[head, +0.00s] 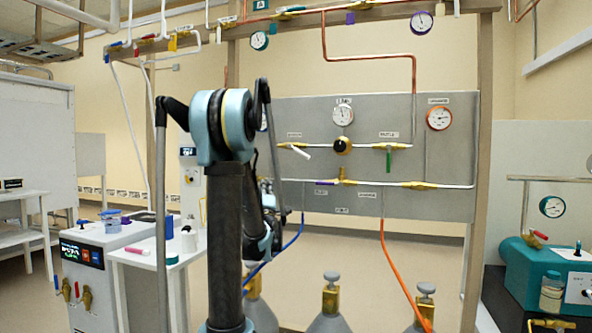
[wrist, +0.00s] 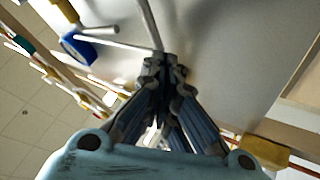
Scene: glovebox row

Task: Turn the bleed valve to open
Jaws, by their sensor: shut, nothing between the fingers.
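A grey panel (head: 445,150) carries several lever valves with small labels that I cannot read for certain, so I cannot tell which is the bleed valve. A white lever (head: 301,153) is tilted at the left of the upper line. A green lever (head: 389,160) hangs down at its right. A purple lever (head: 326,183) lies along the lower line. My gripper (wrist: 164,62) is shut and empty in the wrist view, its tips close to a thin grey pipe (wrist: 149,22); contact is unclear.
A black regulator knob (head: 342,146) sits mid-panel, with a white gauge (head: 343,115) above and a red-rimmed gauge (head: 439,117) to the right. Gas cylinders (head: 330,308) and an orange hose (head: 398,270) stand below. A white side table (head: 140,257) is at left.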

